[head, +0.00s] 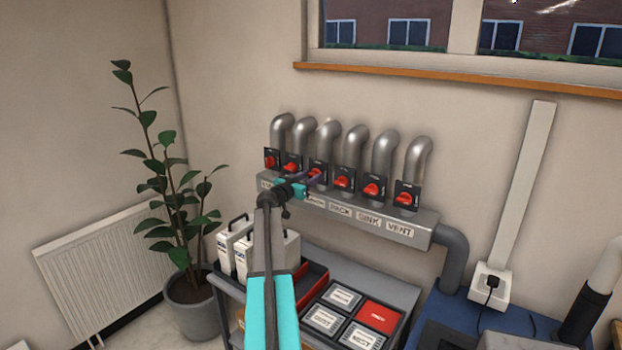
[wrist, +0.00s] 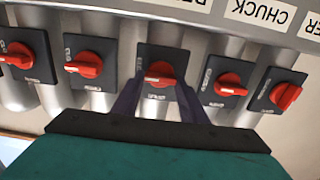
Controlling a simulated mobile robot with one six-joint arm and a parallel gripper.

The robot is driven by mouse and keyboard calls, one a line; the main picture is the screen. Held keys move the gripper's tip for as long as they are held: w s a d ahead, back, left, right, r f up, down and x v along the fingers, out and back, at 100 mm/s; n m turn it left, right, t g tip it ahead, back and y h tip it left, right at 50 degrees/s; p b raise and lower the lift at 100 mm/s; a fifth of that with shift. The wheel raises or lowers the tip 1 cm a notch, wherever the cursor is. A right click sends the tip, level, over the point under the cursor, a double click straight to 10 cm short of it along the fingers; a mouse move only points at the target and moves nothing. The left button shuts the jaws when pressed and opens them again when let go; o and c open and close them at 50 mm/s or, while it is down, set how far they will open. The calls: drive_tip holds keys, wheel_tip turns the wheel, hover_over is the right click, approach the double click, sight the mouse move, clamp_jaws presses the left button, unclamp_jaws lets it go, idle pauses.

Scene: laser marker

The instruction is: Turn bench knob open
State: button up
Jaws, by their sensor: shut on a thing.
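A row of red rotary knobs on black plates sits on metal pipes along the wall. My gripper (head: 312,180) reaches the third knob from the left (head: 316,172). In the wrist view, my gripper (wrist: 160,84) has its two dark purple fingers on either side of that central red knob (wrist: 160,72) and is shut on it. The knob's white mark points to the left in the wrist view. The label below this knob in the head view is partly hidden by my gripper, so I cannot read it fully.
Neighbouring knobs (wrist: 228,86) (wrist: 84,66) stand close on both sides. The labelled metal duct (head: 420,236) runs below them. A cart (head: 396,290) with white cases (head: 270,252) and trays stands underneath. A potted plant (head: 190,300) and radiator (head: 100,265) are at left.

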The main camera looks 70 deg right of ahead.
drive_tip(key=shift+w+f+n+b, duration=0.1)
drive_tip(key=shift+n+b, duration=0.4)
drive_tip(key=shift+b, duration=0.7)
drive_tip(key=shift+n+b, duration=0.5)
drive_tip(key=shift+b, duration=0.3)
drive_tip(key=shift+n+b, duration=0.8)
drive_tip(key=shift+b, duration=0.45)
drive_tip(key=n+b, duration=0.3)
drive_tip(key=shift+w, duration=0.15)
drive_tip(key=n+b, duration=0.2)
drive_tip(key=n, duration=0.1)
drive_tip(key=shift+d, duration=0.1)
drive_tip(key=n+b, duration=0.1)
drive_tip(key=n, duration=0.3)
drive_tip(key=shift+w, duration=0.1)
drive_tip(key=shift+n, duration=2.2)
